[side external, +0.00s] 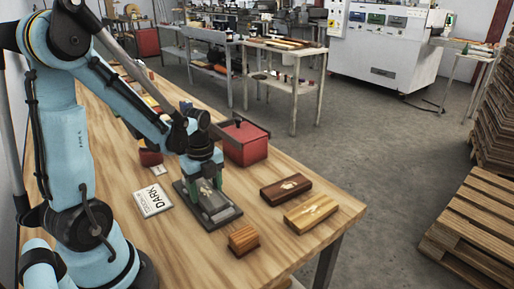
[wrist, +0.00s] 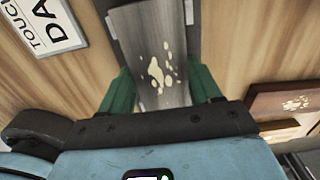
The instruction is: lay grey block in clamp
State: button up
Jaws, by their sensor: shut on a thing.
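The grey block (wrist: 150,40) has cream patches on its top and lies lengthwise between the two green fingers of my gripper (wrist: 160,90) in the wrist view. My gripper (side external: 205,180) is shut on it. In the side view the block (side external: 214,204) is partly hidden by the gripper. A flat dark fixture, apparently the clamp (side external: 229,217), is directly beneath. Its dark edge also shows beside the block in the wrist view (wrist: 188,25). The block is roughly lined up with it. I cannot tell whether the block rests on it or hangs just above.
A red box (side external: 246,145) stands close behind the gripper. A white sign (side external: 153,200) lies left.

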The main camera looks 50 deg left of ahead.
aim_at(206, 192)
jog(key=shift+f, duration=0.15)
jog(key=o, duration=1.1)
jog(key=shift+o, duration=0.2)
notch_tip(206, 192, up, 12)
jog(key=w+d+n+t, duration=0.2)
jog(key=d+n+t, duration=0.5)
jog(key=d+n, duration=0.5)
jog(key=shift+d+n, duration=0.4)
jog(key=shift+n, duration=2.6)
